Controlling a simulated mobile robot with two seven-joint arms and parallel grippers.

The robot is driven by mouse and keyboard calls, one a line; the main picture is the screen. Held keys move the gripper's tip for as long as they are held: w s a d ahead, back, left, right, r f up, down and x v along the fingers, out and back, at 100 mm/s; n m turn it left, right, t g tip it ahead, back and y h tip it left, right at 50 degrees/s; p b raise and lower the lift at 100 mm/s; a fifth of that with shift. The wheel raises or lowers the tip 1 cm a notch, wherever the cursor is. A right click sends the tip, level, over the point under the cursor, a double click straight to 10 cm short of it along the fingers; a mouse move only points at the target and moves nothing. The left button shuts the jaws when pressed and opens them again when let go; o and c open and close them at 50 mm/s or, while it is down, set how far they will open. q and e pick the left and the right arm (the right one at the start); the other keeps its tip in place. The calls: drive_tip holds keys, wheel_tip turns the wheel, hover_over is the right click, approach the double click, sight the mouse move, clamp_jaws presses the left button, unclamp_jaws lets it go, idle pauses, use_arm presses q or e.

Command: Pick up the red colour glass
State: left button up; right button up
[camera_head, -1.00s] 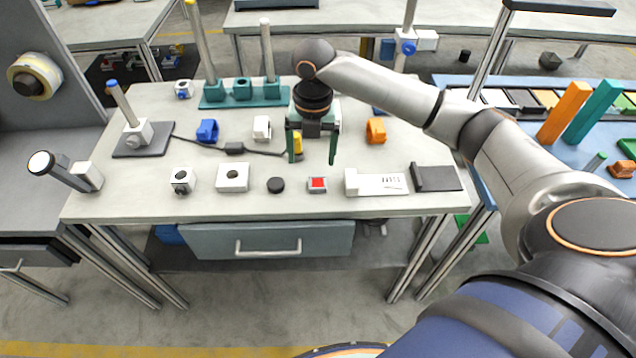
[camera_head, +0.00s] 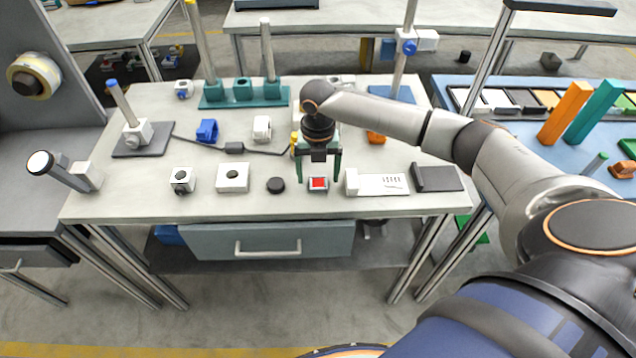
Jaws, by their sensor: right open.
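The red colour glass (camera_head: 318,184) is a small red square in a grey frame. It lies flat on the light table (camera_head: 215,208), near the front edge and right of the middle. My right gripper (camera_head: 318,175) has two green fingers and points down. It is open, with one finger to the left and one to the right of the red glass. The fingertips look level with or just above it; I cannot tell whether they touch it. My left gripper is not in view.
A black round cap (camera_head: 275,185) lies left of the red glass, and a white block with a hole (camera_head: 233,177) beyond it. A white plate with slots (camera_head: 381,184) and a dark flat box (camera_head: 437,178) lie to the right.

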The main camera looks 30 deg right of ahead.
drive_tip(key=shift+f, duration=0.7)
clamp_jaws()
